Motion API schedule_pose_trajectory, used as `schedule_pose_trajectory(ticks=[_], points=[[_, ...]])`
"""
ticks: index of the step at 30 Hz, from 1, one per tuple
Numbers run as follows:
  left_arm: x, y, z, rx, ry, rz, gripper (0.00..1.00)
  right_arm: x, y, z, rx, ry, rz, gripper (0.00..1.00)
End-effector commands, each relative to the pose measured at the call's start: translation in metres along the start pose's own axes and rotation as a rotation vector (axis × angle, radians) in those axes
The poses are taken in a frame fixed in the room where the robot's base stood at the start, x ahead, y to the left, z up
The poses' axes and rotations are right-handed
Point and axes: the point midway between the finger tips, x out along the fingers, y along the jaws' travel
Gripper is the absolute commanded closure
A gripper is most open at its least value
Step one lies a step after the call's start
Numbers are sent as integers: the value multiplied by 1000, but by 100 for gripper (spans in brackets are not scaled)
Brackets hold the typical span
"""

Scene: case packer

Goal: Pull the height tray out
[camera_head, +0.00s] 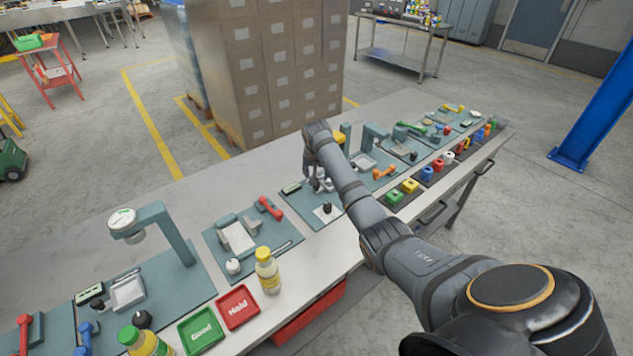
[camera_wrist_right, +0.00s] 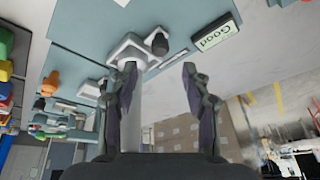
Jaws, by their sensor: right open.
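My right gripper (camera_head: 319,184) is open over a teal station plate (camera_head: 300,203) in the middle of the bench. In the right wrist view its two fingers (camera_wrist_right: 159,72) are spread apart with nothing held between them. A small white tray (camera_head: 322,216) with a black knob (camera_head: 327,208) lies at the near edge of this plate. In the wrist view a white piece (camera_wrist_right: 128,47) is beside one fingertip, close to a black knob (camera_wrist_right: 159,43); I cannot tell whether they touch. My gripper and arm hide part of the station. My left gripper is not in view.
A display reading Good (camera_wrist_right: 215,33) sits on the plate. A yellow-capped bottle (camera_head: 267,270), a green Good tray (camera_head: 201,331) and a red Hold tray (camera_head: 237,307) are nearer. Other stations line the bench. Stacked cartons (camera_head: 260,75) stand behind it.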

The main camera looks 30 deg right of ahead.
Motion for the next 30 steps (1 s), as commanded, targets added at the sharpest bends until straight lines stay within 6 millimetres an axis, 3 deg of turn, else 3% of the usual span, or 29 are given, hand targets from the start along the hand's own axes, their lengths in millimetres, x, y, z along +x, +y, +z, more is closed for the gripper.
schedule_pose_trajectory(ticks=[3,9,22,30], points=[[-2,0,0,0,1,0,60,27,0,0,1,-3,0,52],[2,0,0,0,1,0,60,60,0,0,0,0,0,52],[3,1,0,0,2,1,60,71,0,0,-2,1,-1,52],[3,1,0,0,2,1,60,71,0,0,-1,1,-1,87]])
